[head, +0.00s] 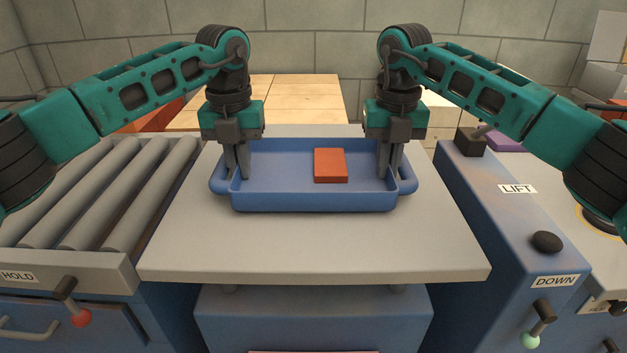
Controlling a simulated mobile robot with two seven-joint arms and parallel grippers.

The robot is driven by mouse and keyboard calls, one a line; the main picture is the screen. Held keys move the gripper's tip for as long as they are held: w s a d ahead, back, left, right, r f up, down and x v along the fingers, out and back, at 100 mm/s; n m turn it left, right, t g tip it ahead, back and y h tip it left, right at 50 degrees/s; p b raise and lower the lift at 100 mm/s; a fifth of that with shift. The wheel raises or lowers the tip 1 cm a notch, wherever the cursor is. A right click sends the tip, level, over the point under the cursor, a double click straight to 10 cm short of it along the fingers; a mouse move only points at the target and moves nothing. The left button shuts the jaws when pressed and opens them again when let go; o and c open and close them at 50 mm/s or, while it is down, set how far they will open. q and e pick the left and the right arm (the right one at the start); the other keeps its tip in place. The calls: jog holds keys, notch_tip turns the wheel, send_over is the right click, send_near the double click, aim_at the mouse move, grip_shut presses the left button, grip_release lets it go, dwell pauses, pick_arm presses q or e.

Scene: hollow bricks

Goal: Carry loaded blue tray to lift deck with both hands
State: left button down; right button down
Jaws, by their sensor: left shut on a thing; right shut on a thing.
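The blue tray (314,201) sits over the grey lift deck (315,246), near its back half; I cannot tell whether it touches the deck. One orange-red brick (330,165) lies inside it, right of the middle. My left gripper (238,172) points down and is shut on the tray's left side wall. My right gripper (390,170) points down and is shut on the tray's right side wall. The tray looks level.
A roller conveyor (100,200) with a HOLD label and a red-knobbed lever (78,315) is at the left. A blue console (510,215) with LIFT and DOWN labels and a black knob (547,242) is at the right. The deck's front is clear.

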pick_arm(q)
jog(key=shift+f+b, duration=0.45)
jog(key=shift+f, duration=0.2)
pick_arm(e)
jog(key=shift+f, duration=0.6)
pick_arm(q)
jog(key=c, duration=1.2)
grip_release()
jog(key=shift+r, duration=0.1)
jog(key=shift+c, duration=0.2)
pick_arm(e)
jog(key=c, duration=1.2)
grip_release()
jog(key=shift+c, duration=0.2)
pick_arm(q)
jog(key=shift+a, duration=0.1)
jog(key=shift+c, duration=0.4)
pick_arm(e)
jog(key=shift+d, duration=0.1)
